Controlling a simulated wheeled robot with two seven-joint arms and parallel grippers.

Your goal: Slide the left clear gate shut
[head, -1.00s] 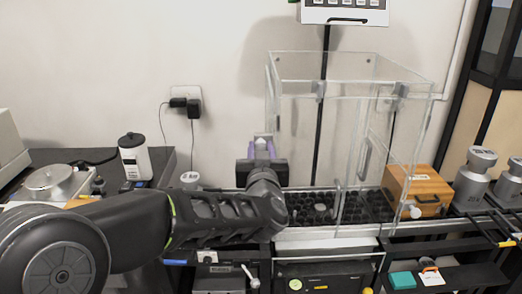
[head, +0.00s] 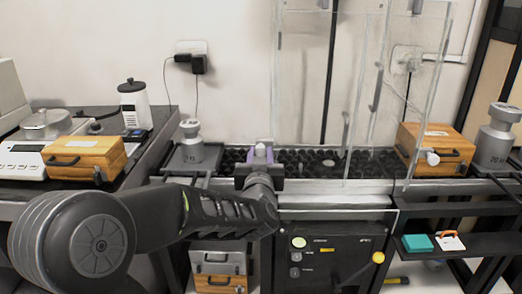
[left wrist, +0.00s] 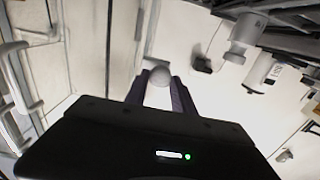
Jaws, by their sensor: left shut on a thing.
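The clear enclosure (head: 277,75) stands on the bench in the middle of the head view, its top cut off. My left gripper (head: 260,152) is at its left lower side, purple fingertips up around a pale knob (head: 260,147). In the left wrist view the gripper (left wrist: 163,90) is shut on this round grey-white knob (left wrist: 160,77), beside clear panel edges. I take it as the left gate's knob, but the gate's own outline is hard to make out, as is how far it stands open. My right gripper is not in view.
A steel weight (head: 191,140) stands on a stand left of the gripper. Wooden boxes stand at the left (head: 85,160) and the right (head: 437,150); another weight (head: 495,138) is at far right. A dark honeycomb mat (head: 300,162) covers the bench under the enclosure.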

